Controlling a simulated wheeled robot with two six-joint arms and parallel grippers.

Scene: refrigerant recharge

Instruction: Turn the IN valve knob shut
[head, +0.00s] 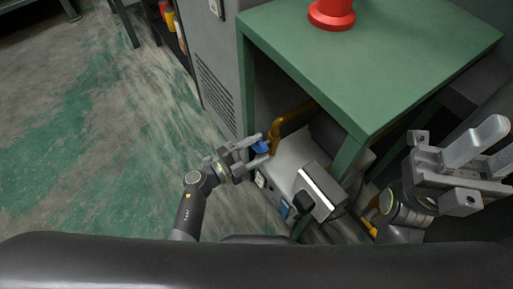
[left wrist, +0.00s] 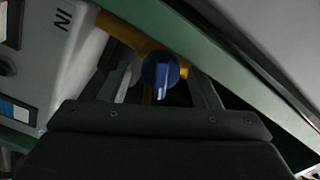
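The blue IN valve knob (head: 260,147) sits on a yellow pipe beside the pale machine under the green table. In the left wrist view, the knob (left wrist: 161,73) shows at the upper middle, its ridge pointing down in the picture, with an upside-down "IN" label on the panel to its left. My left gripper (head: 259,146) is at the knob; its two fingers are apart, one on each side. In the wrist view, gaps show between knob and fingers; contact is not clear. My right gripper (head: 488,148) is at the right, its fingers apart and nothing visible between them.
The green table (head: 370,60) stands over the machine (head: 293,150), its legs close to both arms. A red object (head: 332,14) stands on the tabletop. A grey vented cabinet (head: 208,60) is behind. The floor at the left is open.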

